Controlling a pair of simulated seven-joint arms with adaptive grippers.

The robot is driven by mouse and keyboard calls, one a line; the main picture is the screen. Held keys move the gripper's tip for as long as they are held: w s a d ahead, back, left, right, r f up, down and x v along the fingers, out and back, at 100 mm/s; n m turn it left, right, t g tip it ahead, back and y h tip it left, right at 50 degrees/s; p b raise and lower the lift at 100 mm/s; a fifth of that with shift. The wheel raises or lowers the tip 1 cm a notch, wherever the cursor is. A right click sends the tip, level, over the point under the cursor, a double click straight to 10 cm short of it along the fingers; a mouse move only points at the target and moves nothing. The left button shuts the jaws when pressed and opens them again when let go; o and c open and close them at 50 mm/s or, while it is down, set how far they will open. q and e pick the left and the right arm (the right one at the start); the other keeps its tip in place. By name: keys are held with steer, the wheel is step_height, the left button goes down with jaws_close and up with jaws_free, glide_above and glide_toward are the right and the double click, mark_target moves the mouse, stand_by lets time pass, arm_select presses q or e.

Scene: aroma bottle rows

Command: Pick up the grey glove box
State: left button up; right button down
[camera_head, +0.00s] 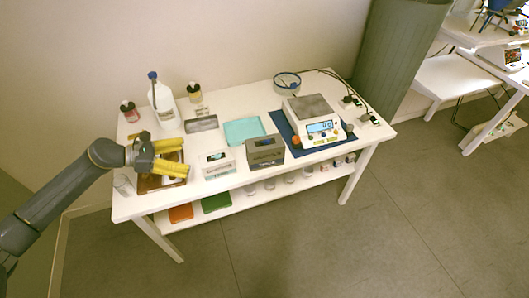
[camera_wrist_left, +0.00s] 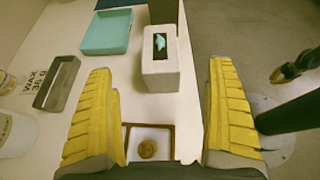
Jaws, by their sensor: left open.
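The grey glove box (camera_head: 265,154) stands upright on the white table, left of the blue mat. In the left wrist view only part of a dark grey box (camera_wrist_left: 164,11) shows at the top edge, behind a white glove box (camera_wrist_left: 160,75) with a teal glove in its opening. The white glove box (camera_head: 219,168) stands left of the grey one in the head view. My left gripper (camera_head: 186,157) has yellow fingers and is open and empty. It is over the brown tray at the table's left end, apart from both boxes.
A teal tray (camera_head: 244,130) lies behind the boxes, with a small grey tray (camera_head: 201,124) to its left. A scale (camera_head: 312,118) stands on the blue mat (camera_head: 285,128). A white bottle (camera_head: 163,108) stands at the back left. The brown tray (camera_wrist_left: 127,142) shows below the fingers.

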arm_select(q)
steer(key=m+g+h, duration=0.1)
steer(key=m, duration=0.1)
glide_toward(264, 142)
steer(key=shift+n, duration=0.3)
steer(key=shift+x, duration=4.55)
steer(key=shift+s+f, duration=0.1)
steer(key=shift+f, duration=0.05)
steer(key=shift+c, duration=0.4)
steer(key=c, duration=1.6)
